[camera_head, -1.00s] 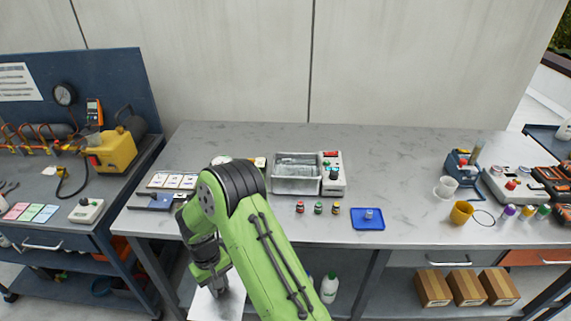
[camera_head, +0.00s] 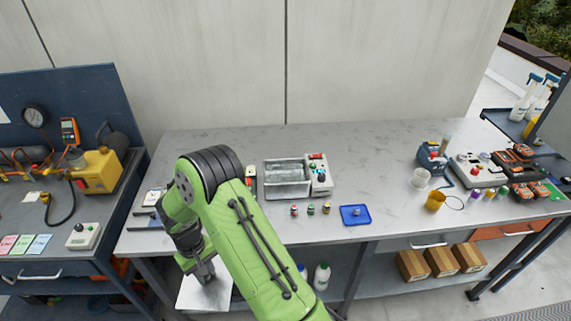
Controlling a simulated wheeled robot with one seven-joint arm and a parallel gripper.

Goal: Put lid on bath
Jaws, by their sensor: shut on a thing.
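The bath (camera_head: 287,191) is an open, rectangular metal tub at the back middle of the grey bench, with its inside showing. My gripper (camera_head: 203,273) is at the lower left, in front of the bench and lower than its top. It is shut on a flat, pale metallic plate, the lid (camera_head: 205,294), and holds it clear of the bath. The fingertips are small and partly hidden. My green arm hides part of the bench left of the bath.
A control box (camera_head: 319,181) stands against the bath's right side. Small bottles (camera_head: 310,209) and a blue tray (camera_head: 355,214) sit in front and to the right. A left bench holds a yellow device (camera_head: 100,172).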

